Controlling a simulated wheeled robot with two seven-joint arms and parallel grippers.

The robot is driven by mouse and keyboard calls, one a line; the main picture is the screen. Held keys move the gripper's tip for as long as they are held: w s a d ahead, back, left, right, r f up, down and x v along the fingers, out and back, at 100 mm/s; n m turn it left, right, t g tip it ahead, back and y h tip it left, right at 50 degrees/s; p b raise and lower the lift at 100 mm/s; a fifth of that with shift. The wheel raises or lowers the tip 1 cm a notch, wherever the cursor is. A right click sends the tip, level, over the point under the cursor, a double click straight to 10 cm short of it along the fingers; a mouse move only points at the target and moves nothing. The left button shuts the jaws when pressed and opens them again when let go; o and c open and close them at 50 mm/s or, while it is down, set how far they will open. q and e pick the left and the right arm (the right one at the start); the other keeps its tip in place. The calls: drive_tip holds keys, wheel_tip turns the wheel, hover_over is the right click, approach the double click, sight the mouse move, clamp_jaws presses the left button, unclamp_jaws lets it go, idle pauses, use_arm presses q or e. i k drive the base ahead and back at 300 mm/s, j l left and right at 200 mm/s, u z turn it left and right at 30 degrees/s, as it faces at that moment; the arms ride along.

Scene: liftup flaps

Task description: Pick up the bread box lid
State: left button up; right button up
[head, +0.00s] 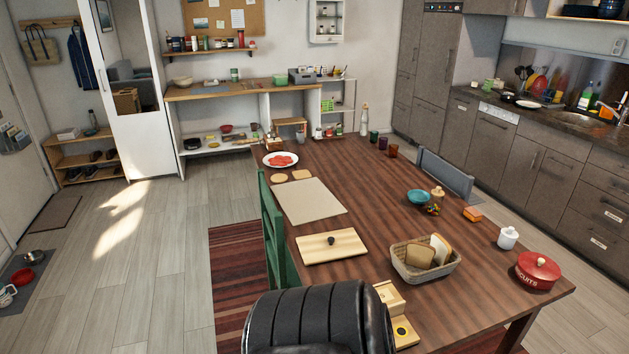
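A flat light wooden lid (313,251) with a dark round knob on top lies on the dark wooden table (372,199), near the table's left edge. It looks like the bread box lid. No box shows clearly under it. Neither of my grippers is in view, and nothing is seen touching the lid.
A woven basket (411,276) with bread slices stands right of the lid. A beige mat (309,202) lies behind it. A small wooden box (389,297) is in front. A large black ribbed shape fills the bottom centre. A green chair (272,232) stands at left; a red biscuit tin (538,271) at right.

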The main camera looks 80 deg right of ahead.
sight(318, 248)
drive_tip(key=i+l+z, duration=0.1)
drive_tip(key=i+z, duration=0.2)
drive_tip(key=z, duration=0.15)
drive_tip(key=i+z, duration=0.25)
drive_tip(key=z, duration=0.2)
drive_tip(key=i+z, duration=0.3)
drive_tip(key=z, duration=0.15)
drive_tip(key=i+j+z, duration=0.2)
drive_tip(key=z, duration=0.2)
drive_tip(key=i, duration=0.05)
